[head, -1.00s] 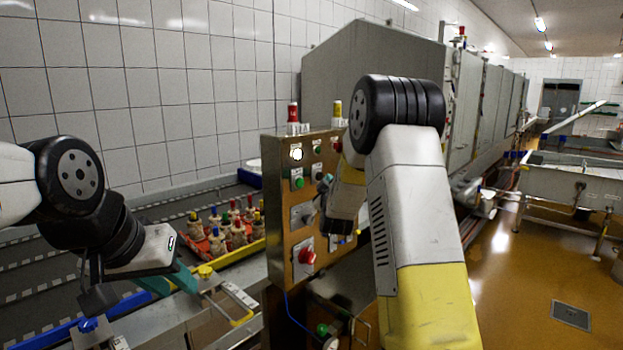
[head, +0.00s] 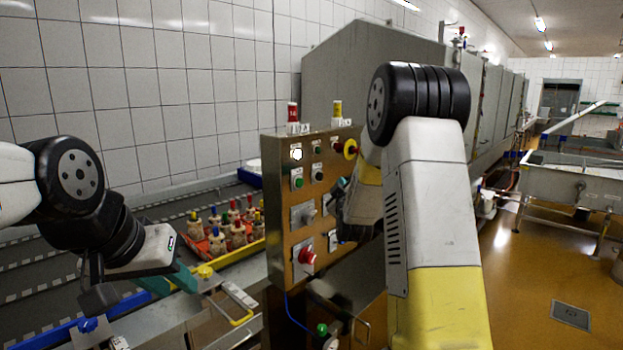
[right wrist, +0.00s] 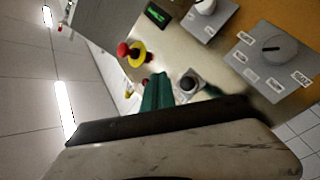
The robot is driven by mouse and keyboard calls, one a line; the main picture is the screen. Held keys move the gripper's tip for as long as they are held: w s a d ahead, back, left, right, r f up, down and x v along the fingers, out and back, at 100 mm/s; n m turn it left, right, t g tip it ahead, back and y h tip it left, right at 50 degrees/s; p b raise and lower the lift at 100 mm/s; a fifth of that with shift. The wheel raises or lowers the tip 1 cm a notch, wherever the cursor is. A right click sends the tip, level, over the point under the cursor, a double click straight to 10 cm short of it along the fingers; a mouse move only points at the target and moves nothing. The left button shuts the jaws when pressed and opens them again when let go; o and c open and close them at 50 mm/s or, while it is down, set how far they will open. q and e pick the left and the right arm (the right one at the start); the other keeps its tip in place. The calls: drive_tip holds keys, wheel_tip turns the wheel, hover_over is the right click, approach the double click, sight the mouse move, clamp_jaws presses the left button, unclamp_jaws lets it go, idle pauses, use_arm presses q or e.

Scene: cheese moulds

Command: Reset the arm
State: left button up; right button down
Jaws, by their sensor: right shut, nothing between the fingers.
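My right gripper shows in the right wrist view as green fingers (right wrist: 157,92), shut and empty, in front of the control panel. In the head view my right forearm and wrist hide most of this gripper, at the panel's right side. The control panel (head: 281,225) is a metal box with a lit white button (head: 297,154), a green button (head: 298,183) and a red knob (head: 306,256). A red stop button on a yellow ring (head: 350,149) also shows in the right wrist view (right wrist: 130,52). My left gripper (head: 168,284) has green fingers low over the conveyor edge; their gap is unclear.
Several cheese-coloured moulds with coloured tops (head: 235,236) stand in an orange-yellow tray on the dark conveyor (head: 50,275). A large grey machine (head: 365,65) stands behind the panel. A steel vat (head: 570,185) is at the right, with open floor (head: 530,265) before it.

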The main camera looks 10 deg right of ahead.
idle(0.3)
drive_tip(key=s+a+m+g+y, duration=0.1)
drive_tip(key=s+g, duration=0.3)
drive_tip(key=s, duration=1)
drive_tip(key=s+a+m+g+y, duration=0.2)
drive_tip(key=s+a+m+g, duration=0.2)
drive_tip(key=s, duration=1)
drive_tip(key=s+a+m+g+y, duration=0.1)
drive_tip(key=s+a+m+g, duration=0.1)
drive_tip(key=s, duration=1.2)
drive_tip(key=shift+a+f+m+g+y, duration=0.15)
drive_tip(key=shift+a+m+g+y, duration=0.2)
drive_tip(key=shift+a+g, duration=0.6)
drive_tip(key=shift+d+g, duration=0.25)
